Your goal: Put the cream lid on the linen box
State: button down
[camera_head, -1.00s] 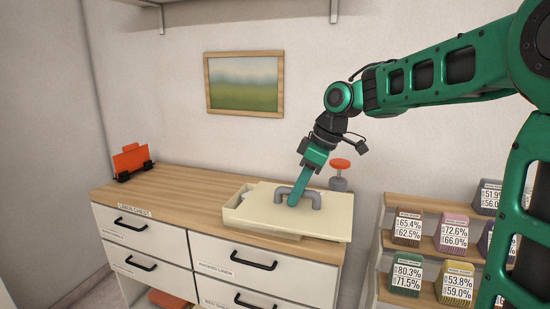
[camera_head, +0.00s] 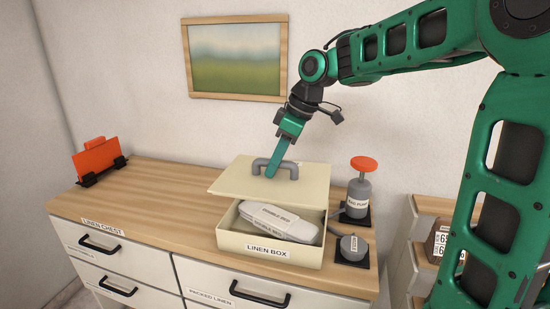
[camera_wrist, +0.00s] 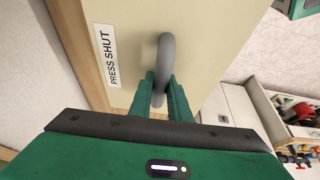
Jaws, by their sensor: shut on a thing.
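The cream lid (camera_head: 232,180) is a flat panel with a grey handle (camera_head: 275,164). My gripper (camera_head: 272,174) is shut on that handle and holds the lid above the back part of the linen box (camera_head: 230,241). The lid looks slightly tilted, and the front of the box is uncovered. White wrapped bundles (camera_head: 262,222) lie in the box. In the wrist view the fingers (camera_wrist: 163,92) close around the handle (camera_wrist: 165,60), beside a "PRESS SHUT" label on the lid. Whether the lid touches the box's back rim is hidden.
The box stands on a wooden-topped chest (camera_head: 150,205). A grey pump with a red knob (camera_head: 364,165) and a small grey device (camera_head: 352,248) stand close to its right. An orange item in a black holder (camera_head: 97,160) is at the left. The top between is clear.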

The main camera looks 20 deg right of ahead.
jog(key=shift+w, duration=0.1)
jog(key=shift+d, duration=0.15)
jog(key=shift+d, duration=0.15)
jog(key=shift+f, duration=4.6)
jog(key=shift+f, duration=0.8)
jog(key=c, duration=1.6)
grip_release()
